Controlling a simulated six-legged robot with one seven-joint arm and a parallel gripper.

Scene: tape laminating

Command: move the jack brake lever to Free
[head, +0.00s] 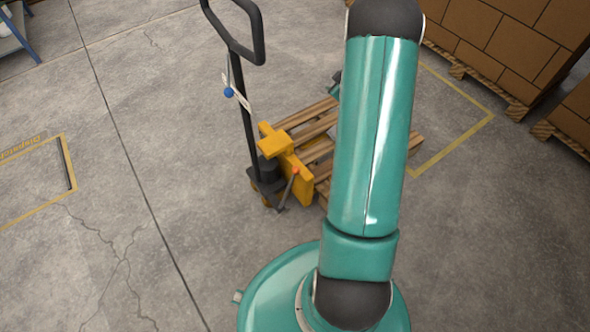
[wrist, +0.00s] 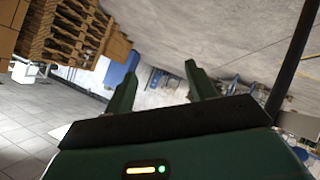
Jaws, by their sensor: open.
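A pallet jack stands in the middle of the head view, with a black upright handle (head: 243,105) and a yellow body (head: 290,165). A small lever with a blue knob (head: 229,92) and a pale plate sits partway up the handle. A lever with a red knob (head: 295,171) slants up beside the jack's base. I cannot tell which is the brake lever, and no marking is readable. My gripper (wrist: 160,62) is open and empty in the wrist view. In the head view it is mostly hidden behind my arm. A dark pole (wrist: 290,62), perhaps the handle, passes right of it.
A wooden pallet (head: 310,122) sits on the jack's forks, partly behind my arm. Stacked cartons (head: 510,40) on pallets stand at the upper right. A blue-legged rack (head: 15,35) is at the upper left. The concrete floor left of the jack is clear.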

